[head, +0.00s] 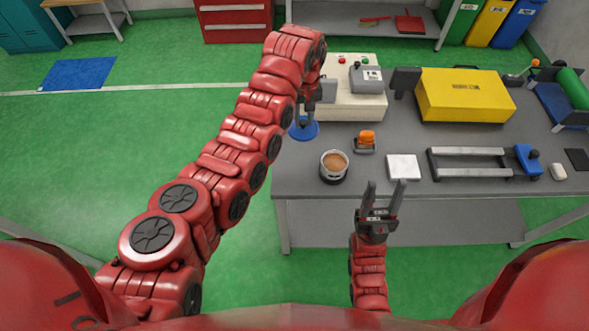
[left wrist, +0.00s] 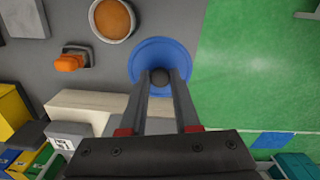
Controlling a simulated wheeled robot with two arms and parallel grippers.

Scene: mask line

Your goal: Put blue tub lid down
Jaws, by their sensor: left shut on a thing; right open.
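The blue tub lid (head: 309,132) is a round disc with a dark knob, at the left end of the grey table. My left gripper (head: 303,117) is shut on its knob from above. In the left wrist view the lid (left wrist: 150,52) lies flat below the fingers, near the table's edge, with the knob (left wrist: 160,77) between the fingertips. I cannot tell whether the lid touches the table. An open round tub (head: 333,178) with orange-brown contents stands nearby. My right gripper (head: 384,186) is open and empty at the table's front edge.
The grey table (head: 440,205) also bears an orange-topped item (head: 366,139), a white square (head: 404,166), a beige machine (head: 350,104), a yellow case (head: 465,96) and a rail fixture (head: 470,153). Green floor lies left of the table.

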